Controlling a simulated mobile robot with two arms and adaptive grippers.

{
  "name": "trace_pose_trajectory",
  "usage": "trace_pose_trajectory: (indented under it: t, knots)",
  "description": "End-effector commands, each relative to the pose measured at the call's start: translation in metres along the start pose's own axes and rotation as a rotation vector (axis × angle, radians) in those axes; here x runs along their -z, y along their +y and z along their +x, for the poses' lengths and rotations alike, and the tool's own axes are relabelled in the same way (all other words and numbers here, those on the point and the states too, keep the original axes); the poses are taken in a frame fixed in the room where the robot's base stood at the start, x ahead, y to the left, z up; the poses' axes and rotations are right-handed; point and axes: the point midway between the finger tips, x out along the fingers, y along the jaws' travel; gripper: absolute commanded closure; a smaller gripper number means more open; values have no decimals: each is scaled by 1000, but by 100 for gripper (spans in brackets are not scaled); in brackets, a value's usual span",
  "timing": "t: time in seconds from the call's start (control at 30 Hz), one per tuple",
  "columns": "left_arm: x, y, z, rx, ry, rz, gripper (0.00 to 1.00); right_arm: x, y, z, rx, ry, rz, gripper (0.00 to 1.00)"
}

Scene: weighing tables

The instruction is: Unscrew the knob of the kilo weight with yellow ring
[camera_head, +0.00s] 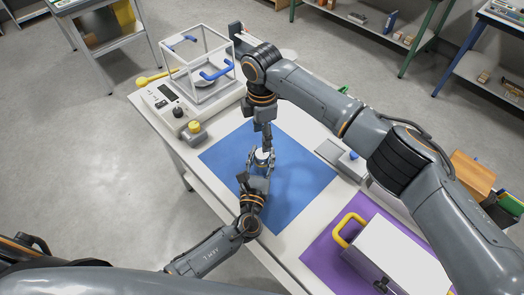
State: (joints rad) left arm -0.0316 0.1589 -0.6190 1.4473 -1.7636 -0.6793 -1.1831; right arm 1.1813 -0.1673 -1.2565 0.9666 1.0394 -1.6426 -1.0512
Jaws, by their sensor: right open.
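A small pale weight (263,157) with a dark blue band stands on the blue mat (305,178). I see no yellow ring on it, and the grippers partly hide it. My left gripper (260,163) comes from below with its fingers around the weight's sides; whether they press on it is unclear. My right gripper (266,145) points down from above, open, right over the weight's top. A grey weight with a yellow ring (194,130) stands apart at the left, beside the balance.
A balance (163,97) with a clear blue-handled case (203,62) stands at the back left. A case with a yellow handle (390,250) lies on a purple mat (318,255) at the right. The blue mat's right part is clear.

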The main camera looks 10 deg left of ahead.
Motion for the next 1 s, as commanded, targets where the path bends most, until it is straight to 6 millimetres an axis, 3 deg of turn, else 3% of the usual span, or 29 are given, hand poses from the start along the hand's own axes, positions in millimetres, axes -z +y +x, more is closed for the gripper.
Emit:
trace_pose_trajectory:
  t: [0.17,1.0]
  knots:
    - [0,0,0,1,0,1,100,2,0,0,-1,3,259,42]
    - [0,0,0,1,0,1,100,4,2,-2,-3,10,2092,42]
